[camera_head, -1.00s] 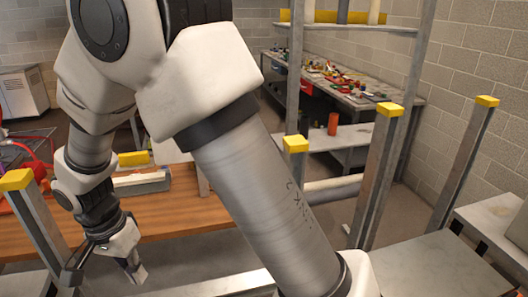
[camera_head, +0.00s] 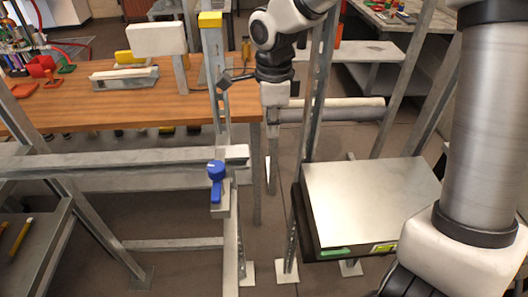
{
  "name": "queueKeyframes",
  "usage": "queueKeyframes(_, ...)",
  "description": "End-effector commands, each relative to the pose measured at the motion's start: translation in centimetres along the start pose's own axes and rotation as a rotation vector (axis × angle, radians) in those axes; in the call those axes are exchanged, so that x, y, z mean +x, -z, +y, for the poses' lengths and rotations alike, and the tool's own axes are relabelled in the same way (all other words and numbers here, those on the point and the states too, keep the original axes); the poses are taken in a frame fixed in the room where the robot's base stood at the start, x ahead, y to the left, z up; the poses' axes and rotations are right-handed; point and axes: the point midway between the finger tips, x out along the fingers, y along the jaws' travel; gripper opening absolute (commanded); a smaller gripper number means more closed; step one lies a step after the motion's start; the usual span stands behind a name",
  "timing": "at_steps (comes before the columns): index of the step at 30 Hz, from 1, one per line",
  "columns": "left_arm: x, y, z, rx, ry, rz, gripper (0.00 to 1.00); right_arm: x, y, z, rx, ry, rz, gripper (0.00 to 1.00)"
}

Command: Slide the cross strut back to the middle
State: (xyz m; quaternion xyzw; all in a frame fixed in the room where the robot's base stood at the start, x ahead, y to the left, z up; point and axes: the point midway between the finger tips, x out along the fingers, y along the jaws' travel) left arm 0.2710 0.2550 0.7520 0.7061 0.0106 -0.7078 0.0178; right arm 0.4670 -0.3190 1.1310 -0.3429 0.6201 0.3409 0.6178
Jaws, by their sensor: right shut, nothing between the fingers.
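A grey metal cross strut (camera_head: 120,161) runs level from the left edge to an upright steel post with a yellow cap (camera_head: 210,20). Its right end reaches just past this post. A blue knob on a bracket (camera_head: 216,172) sits at that crossing, just below the strut. My right gripper (camera_head: 273,105) hangs from the arm entering at the top, right of the post and above the strut's end. It is shut and empty, apart from the strut; its fingertips are small and hard to make out. My left gripper is out of view.
A wooden workbench (camera_head: 180,108) with tools and a white block stands behind the strut. A light panel on a dark box (camera_head: 370,200) lies right of the middle between steel posts. Part of my arm fills the right side. A grey shelf (camera_head: 35,240) is at lower left.

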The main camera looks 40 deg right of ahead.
Motion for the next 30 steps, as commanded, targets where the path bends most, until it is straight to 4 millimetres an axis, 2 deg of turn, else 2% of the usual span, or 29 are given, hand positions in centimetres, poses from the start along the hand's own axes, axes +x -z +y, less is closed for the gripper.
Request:
queueKeyframes(13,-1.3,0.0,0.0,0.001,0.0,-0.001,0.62,9.1,0.1,0.2,-0.001,-0.007,0.002,0.0)
queueKeyframes(15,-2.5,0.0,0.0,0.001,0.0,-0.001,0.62,8.4,-1.4,0.1,-0.002,-0.001,0.006,0.0)
queueKeyframes(21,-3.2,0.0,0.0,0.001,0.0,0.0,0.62,8.8,-3.7,0.1,-0.001,-0.001,0.001,0.0)
queueKeyframes(30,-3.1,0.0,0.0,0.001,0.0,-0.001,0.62,9.0,-4.0,0.1,0.0,-0.002,-0.001,0.0)
